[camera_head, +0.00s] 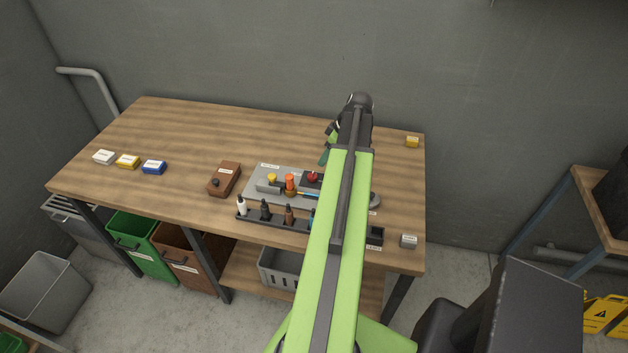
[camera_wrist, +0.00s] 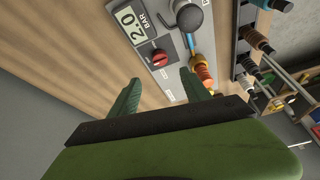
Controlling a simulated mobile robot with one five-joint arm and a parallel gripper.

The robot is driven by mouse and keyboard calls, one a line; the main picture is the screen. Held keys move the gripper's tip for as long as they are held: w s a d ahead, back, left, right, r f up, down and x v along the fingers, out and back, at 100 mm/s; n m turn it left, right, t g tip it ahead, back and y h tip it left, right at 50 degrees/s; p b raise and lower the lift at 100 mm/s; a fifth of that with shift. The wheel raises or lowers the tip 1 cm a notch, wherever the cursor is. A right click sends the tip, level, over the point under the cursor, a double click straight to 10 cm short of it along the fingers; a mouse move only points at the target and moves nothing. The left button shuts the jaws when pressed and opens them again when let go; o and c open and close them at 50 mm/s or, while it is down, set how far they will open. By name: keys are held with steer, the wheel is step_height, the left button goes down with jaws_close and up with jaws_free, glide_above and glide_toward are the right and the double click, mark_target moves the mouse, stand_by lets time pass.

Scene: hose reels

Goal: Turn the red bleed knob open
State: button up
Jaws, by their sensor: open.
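The red bleed knob (camera_wrist: 159,58) is on a grey panel (camera_wrist: 170,84) in the wrist view, beside a display (camera_wrist: 131,23) reading 2.0 BAR. In the head view a red knob (camera_head: 312,176) shows on the grey panel, just left of my arm. My gripper (camera_wrist: 160,78) is open and empty. Its green fingers point towards the panel, and the knob appears beyond the tips, between them and apart from both. In the head view my gripper (camera_head: 325,150) is partly hidden by my arm, above the far side of the panel.
An orange fitting (camera_wrist: 203,75) stands close to my right finger, on a blue line with a dark round part (camera_wrist: 188,17) beyond. A rack of bottles (camera_head: 265,210) lies in front of the panel.

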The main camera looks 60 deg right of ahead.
mark_target(313, 175)
steer(key=b+x, duration=1)
steer(key=x, duration=0.3)
steer(key=shift+a, duration=0.1)
steer(key=shift+r, duration=0.1)
jaws_close()
